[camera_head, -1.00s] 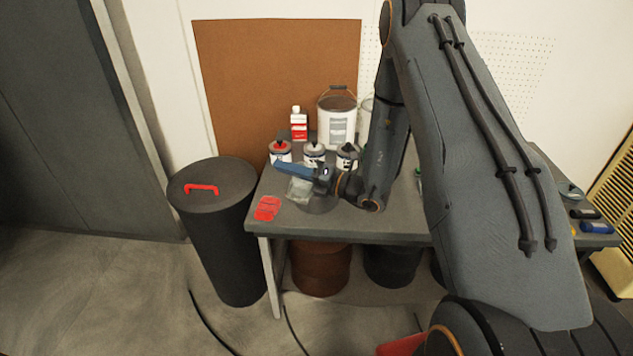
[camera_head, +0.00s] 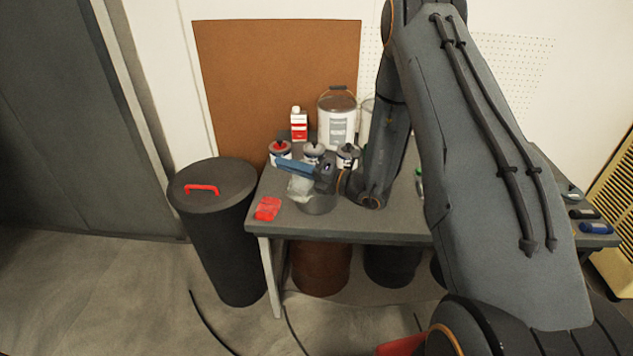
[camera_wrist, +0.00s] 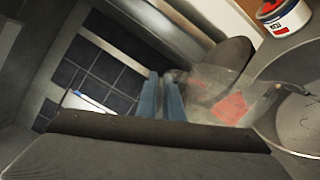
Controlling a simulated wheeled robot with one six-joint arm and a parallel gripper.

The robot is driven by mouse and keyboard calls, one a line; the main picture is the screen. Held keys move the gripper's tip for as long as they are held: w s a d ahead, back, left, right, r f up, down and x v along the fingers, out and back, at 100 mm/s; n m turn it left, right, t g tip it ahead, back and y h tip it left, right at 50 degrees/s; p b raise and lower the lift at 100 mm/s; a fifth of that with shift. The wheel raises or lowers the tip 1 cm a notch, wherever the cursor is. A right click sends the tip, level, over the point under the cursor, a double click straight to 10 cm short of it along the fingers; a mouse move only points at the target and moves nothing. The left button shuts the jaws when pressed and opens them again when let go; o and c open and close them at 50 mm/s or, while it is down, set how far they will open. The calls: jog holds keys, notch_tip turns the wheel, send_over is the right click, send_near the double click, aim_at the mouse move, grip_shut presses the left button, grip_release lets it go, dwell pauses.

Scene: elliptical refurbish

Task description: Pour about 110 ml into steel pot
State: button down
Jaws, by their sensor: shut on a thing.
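My gripper (camera_head: 293,166), with blue fingers, is shut on a clear, see-through container (camera_head: 299,187) above the front left of the workbench. In the wrist view the blue fingers (camera_wrist: 162,97) are close together, and the clear container (camera_wrist: 203,88) lies beyond them, looking tilted. The steel pot (camera_head: 320,205) stands on the bench just under and right of the container. In the wrist view the pot (camera_wrist: 294,115) is at the right edge, close beside the container. I cannot make out the liquid level or any stream.
A red cloth or pad (camera_head: 267,208) lies at the bench's (camera_head: 350,226) front left. Several small cans (camera_head: 281,153), a red-and-white bottle (camera_head: 299,126) and a large pail (camera_head: 337,125) stand behind. A dark bin (camera_head: 215,235) is left of the bench.

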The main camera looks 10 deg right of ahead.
jog(key=shift+w+d+r+m, duration=0.3)
jog(key=shift+r+m, duration=0.1)
jog(key=shift+m, duration=0.1)
jog(key=shift+w+d+f+m+b, duration=0.15)
jog(key=shift+w+d+m, duration=0.25)
jog(key=shift+w, duration=0.1)
jog(key=shift+w+d+f+m+b, duration=0.15)
jog(key=shift+w+d+m, duration=0.1)
jog(key=shift+w+m, duration=0.2)
jog(key=shift+s+a+r+n, duration=0.15)
jog(key=shift+s+a+n, duration=0.05)
jog(key=shift+s+n, duration=0.1)
jog(key=shift+s+a+f+n, duration=0.2)
jog(key=shift+s+a+n, duration=0.25)
jog(key=shift+s+n, duration=0.15)
jog(key=shift+s+a+f+n, duration=0.15)
jog(key=shift+s+a+n, duration=0.3)
jog(key=shift+s+n, duration=0.1)
jog(key=shift+s+a+f+n, duration=0.15)
jog(key=shift+s+n, duration=0.05)
jog(key=shift+n, duration=0.4)
